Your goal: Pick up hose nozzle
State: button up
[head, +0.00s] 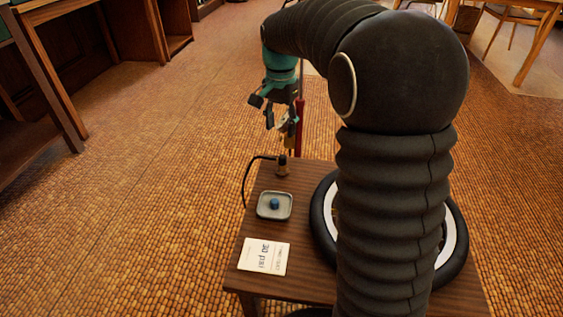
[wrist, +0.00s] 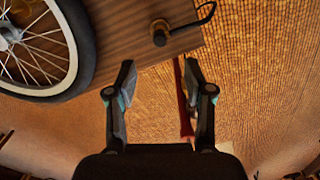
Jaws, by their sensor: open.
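The hose nozzle (head: 283,166) looks like a small dark cylinder with a brownish body and a thin black hose curving off its left side. It stands near the far edge of the small wooden table (head: 230,279). In the wrist view the nozzle (wrist: 160,35) shows end-on near the top, beyond my fingertips. My gripper (head: 281,126) is open and empty, above and beyond the nozzle in the head view. In the wrist view my gripper (wrist: 160,75) has its two fingers wide apart, with the table's edge and floor between them. Nothing touches the nozzle.
A small grey tray (head: 261,212) holding a blue item and a printed white card (head: 263,256) lie on the table. A spoked wheel with a black tyre (head: 325,230) lies at right, partly hidden by my arm. A red upright thing (head: 300,112) stands behind the table.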

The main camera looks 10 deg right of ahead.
aim_at(282, 157)
notch_tip(282, 157, down, 8)
jog(key=shift+r+b, duration=0.1)
jog(key=shift+b, duration=0.5)
jog(key=shift+w+d+f+b, duration=0.15)
jog(key=shift+f+b, duration=0.1)
jog(key=shift+f, duration=1.2)
jog(key=shift+d+f+b, duration=0.1)
jog(key=shift+f+b, duration=0.15)
jog(key=shift+f, duration=1.15)
grip_shut()
